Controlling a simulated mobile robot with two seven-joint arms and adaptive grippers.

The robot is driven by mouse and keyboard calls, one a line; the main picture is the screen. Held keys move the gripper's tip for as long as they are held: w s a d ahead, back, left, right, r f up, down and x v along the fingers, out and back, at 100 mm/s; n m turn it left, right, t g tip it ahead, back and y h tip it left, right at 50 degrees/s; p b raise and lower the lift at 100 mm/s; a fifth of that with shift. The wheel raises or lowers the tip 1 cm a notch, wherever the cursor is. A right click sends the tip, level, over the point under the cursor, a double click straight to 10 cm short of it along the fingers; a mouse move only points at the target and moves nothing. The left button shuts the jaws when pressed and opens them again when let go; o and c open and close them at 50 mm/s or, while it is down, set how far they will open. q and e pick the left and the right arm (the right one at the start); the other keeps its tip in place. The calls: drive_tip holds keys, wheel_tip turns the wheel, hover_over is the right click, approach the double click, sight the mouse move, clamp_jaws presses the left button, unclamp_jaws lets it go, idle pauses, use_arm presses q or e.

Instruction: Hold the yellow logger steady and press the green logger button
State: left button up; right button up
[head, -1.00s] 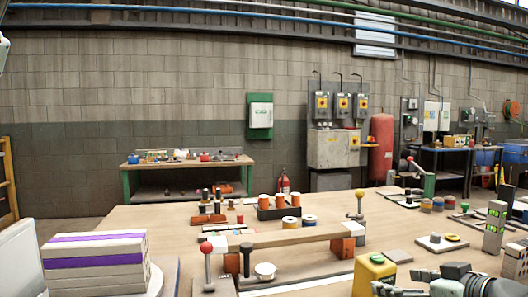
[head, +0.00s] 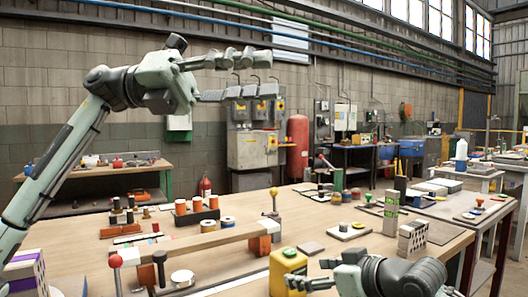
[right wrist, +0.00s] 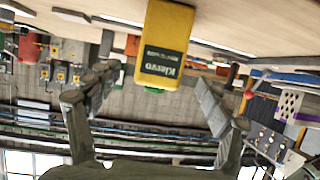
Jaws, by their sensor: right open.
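The yellow logger (head: 288,276) stands upright on the near edge of the wooden table, with the green button (head: 290,253) on its top. My right gripper (head: 308,273) is open just right of the logger. In the right wrist view its fingers (right wrist: 157,80) are spread on both sides of the logger, with gaps visible. My left gripper (head: 246,76) is open and empty, raised high above the table.
A wooden bridge (head: 205,245) on orange blocks stands left of the logger, with a red-knobbed post (head: 115,262) in front. Bare tabletop lies between bridge and plate.

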sight(280, 265)
use_arm(q)
drive_tip(key=w+d+f+n+t+y, duration=0.1)
drive_tip(key=w+d+f+y, duration=0.35)
drive_tip(key=f, duration=0.35)
drive_tip(key=w+d+f+t+y, duration=0.2)
drive_tip(key=w+d+f+y, duration=0.1)
drive_tip(key=w+d+f, duration=0.3)
use_arm(e)
drive_tip(key=shift+w+a, duration=0.1)
drive_tip(key=shift+w+a+f, duration=0.2)
drive_tip(key=shift+w+a, duration=0.05)
drive_tip(key=x, duration=0.6)
drive_tip(key=shift+w+a+f, duration=0.15)
drive_tip(key=shift+w+a, duration=0.05)
drive_tip(key=shift+w, duration=0.05)
use_arm(q)
drive_tip(key=w+a+f+n+t+y, duration=0.1)
drive_tip(key=w+a+f+t+y, duration=0.1)
drive_tip(key=w+a+f+y, duration=0.5)
wheel_tip(280, 265, down, 3)
drive_tip(key=shift+w+a+r+n+y, duration=0.25)
drive_tip(key=shift+a+n+y, duration=0.15)
drive_tip(key=shift+a+y, duration=0.1)
use_arm(e)
drive_tip(key=shift+c, duration=0.2)
